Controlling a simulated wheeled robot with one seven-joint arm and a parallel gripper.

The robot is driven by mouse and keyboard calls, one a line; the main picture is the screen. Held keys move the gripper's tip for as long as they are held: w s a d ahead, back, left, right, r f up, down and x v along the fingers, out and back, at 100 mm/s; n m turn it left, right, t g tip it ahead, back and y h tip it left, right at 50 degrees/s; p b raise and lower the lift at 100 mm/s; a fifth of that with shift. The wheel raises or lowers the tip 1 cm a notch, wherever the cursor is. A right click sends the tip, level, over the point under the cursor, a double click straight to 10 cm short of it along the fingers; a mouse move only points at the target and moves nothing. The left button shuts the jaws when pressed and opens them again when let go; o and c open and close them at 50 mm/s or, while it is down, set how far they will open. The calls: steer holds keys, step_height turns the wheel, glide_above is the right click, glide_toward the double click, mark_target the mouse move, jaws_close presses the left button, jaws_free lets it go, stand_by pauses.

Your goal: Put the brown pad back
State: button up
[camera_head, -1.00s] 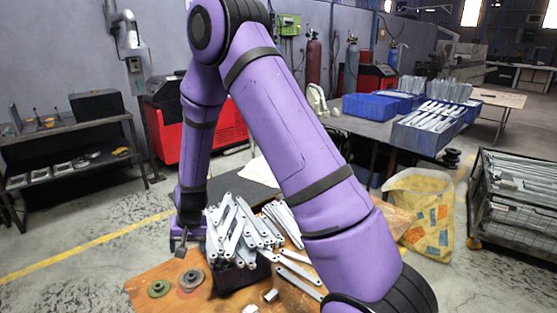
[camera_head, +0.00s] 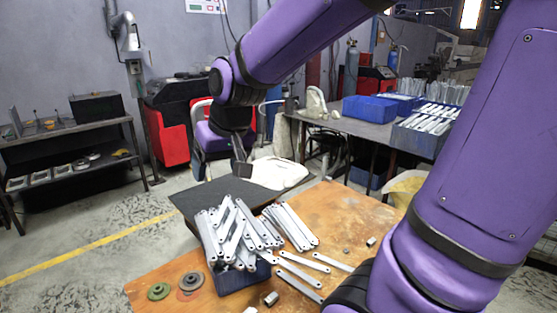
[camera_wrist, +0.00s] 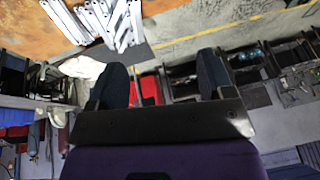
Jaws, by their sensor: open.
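Two round pads lie at the front left of the orange-brown table. One is a green pad (camera_head: 159,291). The other is a brown-grey pad (camera_head: 191,282) with a reddish-brown edge, just right of the green one; I cannot tell whether it is one piece or stacked. My gripper (camera_head: 242,168) is raised behind the bracket heap, well away from both pads. In the wrist view its two dark fingers (camera_wrist: 162,82) stand wide apart with nothing between them. Neither pad is clear in the wrist view.
A dark blue bin (camera_head: 238,278) heaped with galvanized brackets (camera_head: 235,228) stands right of the pads. Loose brackets (camera_head: 300,275) and small metal blocks (camera_head: 271,298) lie right of it. A dark mat (camera_head: 190,205) lies behind. The table's right middle (camera_head: 345,220) is mostly clear.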

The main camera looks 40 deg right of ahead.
steer(key=s+d+r, duration=0.1)
steer(key=s+r, duration=0.1)
steer(key=s, duration=0.5)
steer(key=s+d+r+n+t+h, duration=0.1)
steer(key=s+r, duration=0.2)
steer(key=s, duration=0.4)
steer(key=shift+s+d, duration=0.2)
steer(key=shift+d, duration=0.15)
steer(key=shift+r, duration=0.1)
